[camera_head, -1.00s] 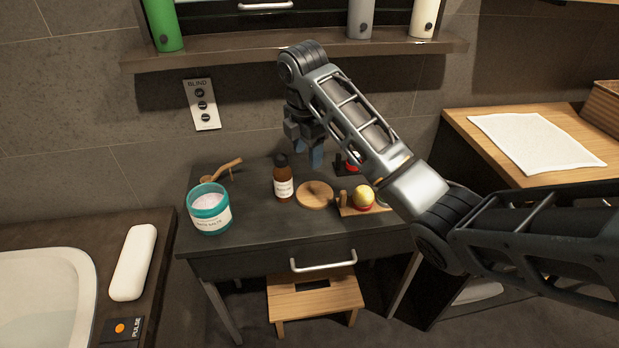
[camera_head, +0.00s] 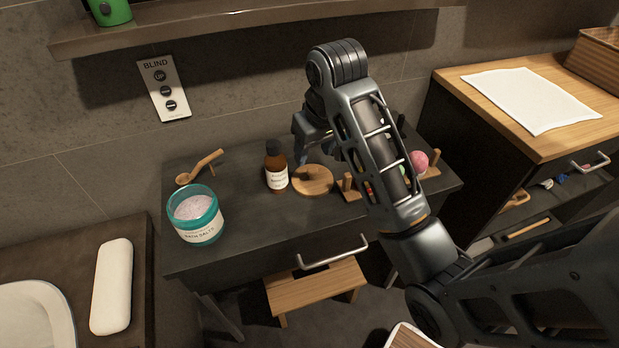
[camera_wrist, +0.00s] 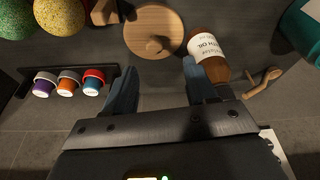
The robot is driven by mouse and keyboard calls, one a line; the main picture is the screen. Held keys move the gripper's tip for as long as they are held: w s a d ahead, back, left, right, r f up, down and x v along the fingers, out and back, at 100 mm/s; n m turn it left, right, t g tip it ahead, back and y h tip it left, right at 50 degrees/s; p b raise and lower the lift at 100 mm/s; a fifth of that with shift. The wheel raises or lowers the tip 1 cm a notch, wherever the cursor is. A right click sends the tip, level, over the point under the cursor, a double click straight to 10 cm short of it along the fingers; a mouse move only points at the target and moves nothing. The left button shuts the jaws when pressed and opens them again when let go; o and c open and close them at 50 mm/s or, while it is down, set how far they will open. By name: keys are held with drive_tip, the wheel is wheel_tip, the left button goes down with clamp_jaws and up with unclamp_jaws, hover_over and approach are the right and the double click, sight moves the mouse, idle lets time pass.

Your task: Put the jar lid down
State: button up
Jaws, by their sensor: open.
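The jar lid (camera_head: 312,182), a round wooden disc with a knob, lies flat on the dark vanity top (camera_head: 240,235), just right of the brown bottle. The teal bath salts jar (camera_head: 196,216) stands uncovered at the left front. My gripper (camera_head: 317,154) is open and empty behind the lid, partly hidden by my arm in the head view. In the wrist view the lid (camera_wrist: 154,30) lies beyond the spread fingers, apart from them. The bottle (camera_wrist: 204,52) overlaps the right finger in that view; I cannot tell whether they touch.
A wooden scoop (camera_head: 200,167) lies behind the jar. Bath balls (camera_wrist: 60,17) stand right of the lid, partly hidden by my arm. A rack of small coloured containers (camera_wrist: 68,83) is near the left finger.

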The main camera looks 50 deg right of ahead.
sight(313, 170)
drive_tip(key=shift+b+x, duration=1.15)
drive_tip(key=shift+x, duration=0.25)
drive_tip(key=shift+s+d+b+x, duration=0.1)
drive_tip(key=shift+b+x, duration=0.3)
drive_tip(key=shift+x, duration=0.3)
drive_tip(key=shift+s+d+b+x, duration=0.15)
drive_tip(key=shift+b+x, duration=0.2)
drive_tip(key=shift+x, duration=0.35)
drive_tip(key=shift+s+d+b+x, duration=0.1)
drive_tip(key=shift+b+x, duration=0.3)
drive_tip(key=shift+x, duration=0.35)
drive_tip(key=shift+c, duration=0.3)
clamp_jaws()
